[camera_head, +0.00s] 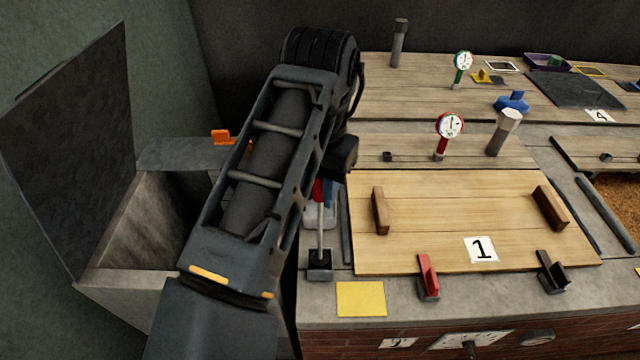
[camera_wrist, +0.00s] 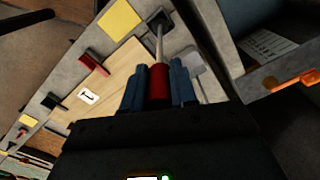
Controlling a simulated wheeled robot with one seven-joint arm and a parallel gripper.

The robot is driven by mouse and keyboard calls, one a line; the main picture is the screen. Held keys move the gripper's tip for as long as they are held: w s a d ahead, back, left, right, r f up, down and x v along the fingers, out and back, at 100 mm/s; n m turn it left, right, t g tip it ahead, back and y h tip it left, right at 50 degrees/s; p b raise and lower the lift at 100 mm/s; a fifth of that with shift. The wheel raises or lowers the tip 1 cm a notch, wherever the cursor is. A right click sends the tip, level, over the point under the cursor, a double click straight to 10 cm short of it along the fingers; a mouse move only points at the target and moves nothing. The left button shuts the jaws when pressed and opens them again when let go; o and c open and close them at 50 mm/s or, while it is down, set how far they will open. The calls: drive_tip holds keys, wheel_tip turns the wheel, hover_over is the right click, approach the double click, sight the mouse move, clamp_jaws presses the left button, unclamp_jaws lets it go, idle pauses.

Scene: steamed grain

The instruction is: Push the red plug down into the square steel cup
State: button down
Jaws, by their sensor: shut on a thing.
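My gripper (camera_wrist: 159,88) has its two blue fingers shut on the red plug (camera_wrist: 159,80), a red cylinder. A thin steel rod (camera_wrist: 160,42) runs from the plug towards a dark square base (camera_wrist: 161,21). In the head view, my arm covers most of the gripper. A bit of red plug (camera_head: 318,190), the rod (camera_head: 321,232) and the dark base (camera_head: 319,262) show beside it. A pale grey piece (camera_head: 312,216), perhaps the square steel cup, shows behind the rod; it is also in the wrist view (camera_wrist: 190,60). I cannot tell whether the plug touches it.
A wooden board (camera_head: 450,215) with label 1 lies right of the rod. A yellow card (camera_head: 361,299) lies in front. A red clip (camera_head: 428,277) and a black clip (camera_head: 551,272) stand at the front edge. An open bin (camera_head: 150,230) is at left.

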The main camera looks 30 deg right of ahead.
drive_tip(key=shift+f+b, duration=0.4)
drive_tip(key=shift+f, duration=0.35)
drive_tip(key=c, duration=0.8)
unclamp_jaws()
drive_tip(key=shift+r, duration=0.1)
wheel_tip(320, 180, up, 8)
drive_tip(key=p, duration=0.7)
drive_tip(key=shift+f, duration=0.2)
